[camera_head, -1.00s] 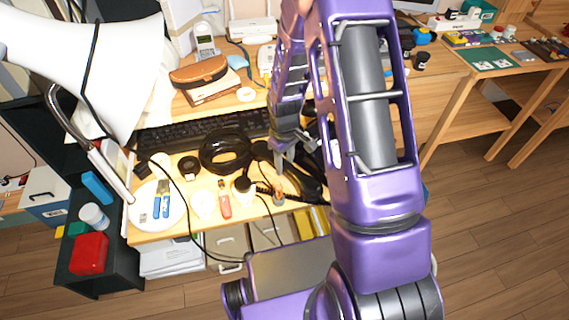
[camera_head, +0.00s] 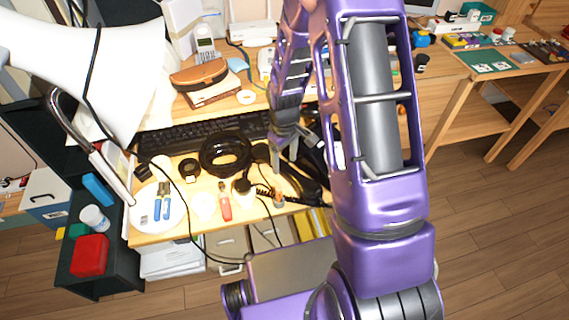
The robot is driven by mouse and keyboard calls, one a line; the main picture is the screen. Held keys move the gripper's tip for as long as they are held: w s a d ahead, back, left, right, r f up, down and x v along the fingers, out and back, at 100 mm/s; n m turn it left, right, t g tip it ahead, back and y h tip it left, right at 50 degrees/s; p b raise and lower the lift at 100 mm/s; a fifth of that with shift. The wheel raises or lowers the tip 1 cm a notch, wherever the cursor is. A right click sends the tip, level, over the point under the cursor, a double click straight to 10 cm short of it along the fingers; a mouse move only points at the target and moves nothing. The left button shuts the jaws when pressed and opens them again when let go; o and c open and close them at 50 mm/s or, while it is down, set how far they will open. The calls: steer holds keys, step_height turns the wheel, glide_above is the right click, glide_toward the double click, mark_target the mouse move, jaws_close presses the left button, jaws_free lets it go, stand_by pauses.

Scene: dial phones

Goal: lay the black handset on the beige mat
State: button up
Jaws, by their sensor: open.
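A long black object that looks like the black handset (camera_head: 309,190) lies on the desk near its front edge, partly hidden by my arm. A coiled black cord (camera_head: 265,191) lies at its left end. My gripper (camera_head: 285,163) is open and points down over the desk, just above the left part of this black object in the picture. Nothing shows between its fingers. I cannot tell whether the fingers touch the object. I cannot pick out the beige mat; my arm covers the right part of the desk.
A ring of black cable (camera_head: 226,153) lies left of my gripper, in front of a black keyboard (camera_head: 190,137). A red-handled tool (camera_head: 225,208) and a white plate with tools (camera_head: 146,218) lie near the front edge. A white lamp (camera_head: 95,70) overhangs the left side.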

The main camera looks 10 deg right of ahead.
mark_target(284, 166)
step_height(284, 166, up, 9)
steer(key=p, duration=0.1)
steer(key=shift+r, duration=0.2)
stand_by(0.4)
